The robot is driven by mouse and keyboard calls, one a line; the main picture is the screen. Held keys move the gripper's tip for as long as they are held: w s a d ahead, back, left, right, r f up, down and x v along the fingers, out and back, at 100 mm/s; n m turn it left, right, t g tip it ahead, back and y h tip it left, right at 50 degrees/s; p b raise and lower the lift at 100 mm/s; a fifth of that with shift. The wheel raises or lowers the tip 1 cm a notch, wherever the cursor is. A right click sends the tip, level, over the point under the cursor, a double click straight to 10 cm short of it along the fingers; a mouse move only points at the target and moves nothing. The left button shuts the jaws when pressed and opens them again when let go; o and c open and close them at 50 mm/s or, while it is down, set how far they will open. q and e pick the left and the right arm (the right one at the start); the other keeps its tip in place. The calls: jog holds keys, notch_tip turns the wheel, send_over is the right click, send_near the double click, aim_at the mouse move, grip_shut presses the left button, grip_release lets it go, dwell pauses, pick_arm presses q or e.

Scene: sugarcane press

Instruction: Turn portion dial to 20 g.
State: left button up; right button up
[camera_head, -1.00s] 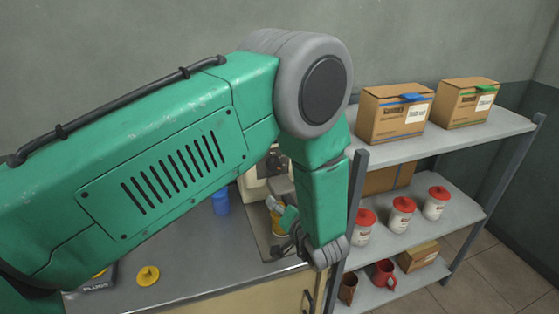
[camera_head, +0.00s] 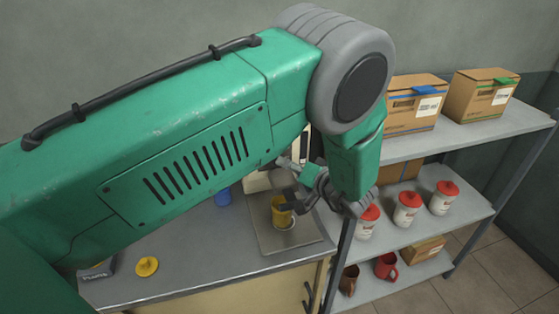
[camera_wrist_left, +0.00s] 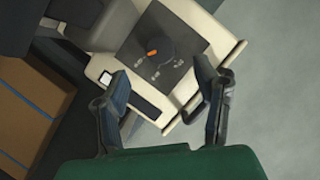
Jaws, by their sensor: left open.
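The portion dial (camera_wrist_left: 160,50) is a dark round knob with an orange mark on a dark panel of the cream machine (camera_wrist_left: 110,65) in the left wrist view. The orange mark lies at the knob's lower left side. Small white labels sit below the knob, too small to read. My left gripper (camera_wrist_left: 160,80) is open and empty, its fingers apart on either side below the dial, not touching it. In the head view my left gripper (camera_head: 305,182) is by the machine (camera_head: 258,182), which my arm mostly hides. My right gripper is not in view.
A yellow cup (camera_head: 281,214) stands on a metal tray (camera_head: 290,238) below my gripper. A blue cup (camera_head: 223,196) and yellow lid (camera_head: 147,266) are on the counter (camera_head: 200,265). A shelf (camera_head: 460,130) with boxes and red-lidded tubs stands at the right.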

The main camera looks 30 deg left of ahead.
aim_at(276, 158)
pick_arm(q)
jog(key=b+x, duration=0.2)
jog(key=x, duration=0.4)
jog(key=shift+w+a+f, duration=0.15)
jog(key=shift+a+f, duration=0.05)
jog(key=shift+f, duration=0.1)
jog(key=shift+w+a+b, duration=0.15)
jog(key=shift+a+b, duration=0.15)
jog(key=shift+d+r, duration=0.1)
jog(key=shift+d, duration=0.05)
jog(key=c, duration=1.1)
jog(key=shift+c, duration=0.3)
